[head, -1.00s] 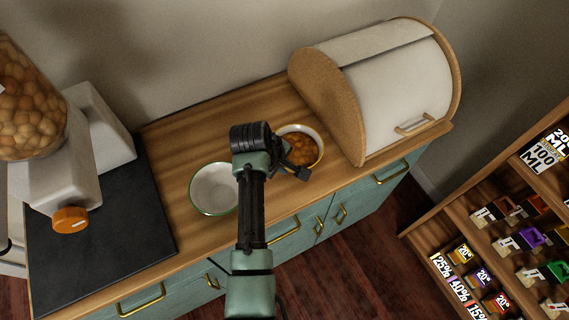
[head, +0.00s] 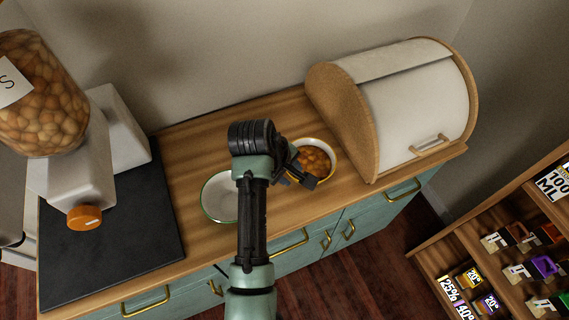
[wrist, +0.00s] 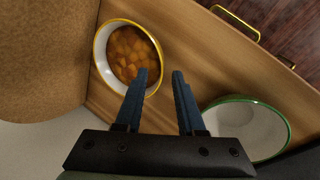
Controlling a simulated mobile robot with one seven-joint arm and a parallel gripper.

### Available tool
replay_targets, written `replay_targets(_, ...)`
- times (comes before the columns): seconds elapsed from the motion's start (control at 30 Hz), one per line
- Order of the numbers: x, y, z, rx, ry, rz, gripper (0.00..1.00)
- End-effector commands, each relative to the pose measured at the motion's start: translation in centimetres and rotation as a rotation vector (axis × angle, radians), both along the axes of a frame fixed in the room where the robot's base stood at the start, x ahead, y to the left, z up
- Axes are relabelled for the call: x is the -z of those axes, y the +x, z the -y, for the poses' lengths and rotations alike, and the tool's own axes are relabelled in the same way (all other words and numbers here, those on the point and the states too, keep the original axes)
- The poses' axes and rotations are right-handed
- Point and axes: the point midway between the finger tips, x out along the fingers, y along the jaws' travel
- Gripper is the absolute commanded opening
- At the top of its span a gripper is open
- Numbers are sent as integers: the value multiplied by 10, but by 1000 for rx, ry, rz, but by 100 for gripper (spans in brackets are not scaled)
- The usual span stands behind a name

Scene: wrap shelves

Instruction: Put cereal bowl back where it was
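A bowl with a yellow rim (head: 331,150), filled with orange-brown pieces, stands on the wooden counter near the bread box; it also shows in the wrist view (wrist: 105,68). A white bowl with a green rim (head: 214,202) looks empty and stands left of it, partly hidden by my arm; it also shows in the wrist view (wrist: 250,128). My gripper (head: 305,180) is open at the front-left edge of the yellow-rimmed bowl. In the wrist view my fingers (wrist: 160,73) are apart, one over the bowl's inside and one outside its rim. Contact cannot be told.
A bread box (head: 415,95) with a white lid stands right of the bowls. A shelf of small labelled items (head: 500,245) is at lower right.

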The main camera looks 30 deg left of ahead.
Motion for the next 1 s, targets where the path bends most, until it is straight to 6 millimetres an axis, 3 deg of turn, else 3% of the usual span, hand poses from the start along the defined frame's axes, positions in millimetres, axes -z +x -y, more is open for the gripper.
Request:
replay_targets(0.1,-24,-9,-3,-2,1,3,38)
replay_targets(0.3,-49,-18,-6,0,-1,2,38)
replay_targets(0.63,-55,-21,-6,0,-1,0,38)
replay_targets(0.77,-73,-5,-6,36,57,73,38)
replay_targets(0.87,-120,30,-1,120,198,254,38)
replay_targets(0.97,-203,70,14,234,416,521,38)
replay_targets(1.0,-241,81,24,275,514,637,38)
